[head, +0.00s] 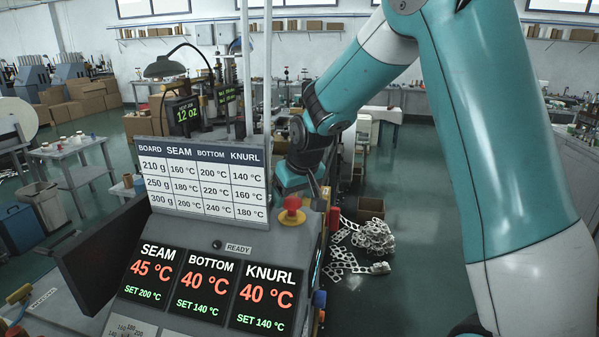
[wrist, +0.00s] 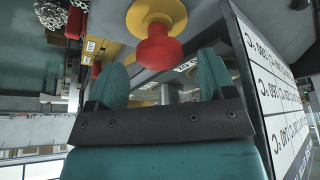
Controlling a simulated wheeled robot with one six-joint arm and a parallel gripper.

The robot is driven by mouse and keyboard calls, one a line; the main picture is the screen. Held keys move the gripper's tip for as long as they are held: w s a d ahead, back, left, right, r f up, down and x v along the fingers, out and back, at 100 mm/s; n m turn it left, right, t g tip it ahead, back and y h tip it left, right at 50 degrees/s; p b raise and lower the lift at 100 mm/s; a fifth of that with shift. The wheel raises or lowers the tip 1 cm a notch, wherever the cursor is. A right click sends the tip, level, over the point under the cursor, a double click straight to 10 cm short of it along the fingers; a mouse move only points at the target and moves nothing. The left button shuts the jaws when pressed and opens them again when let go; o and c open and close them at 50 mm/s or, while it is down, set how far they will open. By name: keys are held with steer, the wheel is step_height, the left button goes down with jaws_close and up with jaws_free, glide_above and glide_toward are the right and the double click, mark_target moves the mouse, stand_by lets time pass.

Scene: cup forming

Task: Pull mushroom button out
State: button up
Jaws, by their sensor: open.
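The mushroom button has a red head (head: 292,203) on a yellow base (head: 291,217). It stands on the grey control panel, right of the temperature chart, in the head view. In the wrist view its red head (wrist: 158,48) and yellow base (wrist: 156,14) are at the top centre. My gripper (wrist: 162,76) is open and empty, with one teal finger to each side of the red head and space at both sides. The fingertips overlap the head's height in the picture; I see no contact. In the head view my gripper is just behind the button, its fingers partly hidden.
The white temperature chart board (head: 205,180) stands close left of the button; it is close on the right in the wrist view (wrist: 268,85). Three temperature displays (head: 205,285) are lit below. A black knob (head: 217,244) sits near the READY label. Metal scrap (head: 365,243) lies on the floor.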

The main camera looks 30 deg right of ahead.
steer(key=b+v, duration=0.4)
steer(key=v, duration=1.2)
steer(key=shift+s+r, duration=0.2)
steer(key=shift+r, duration=0.05)
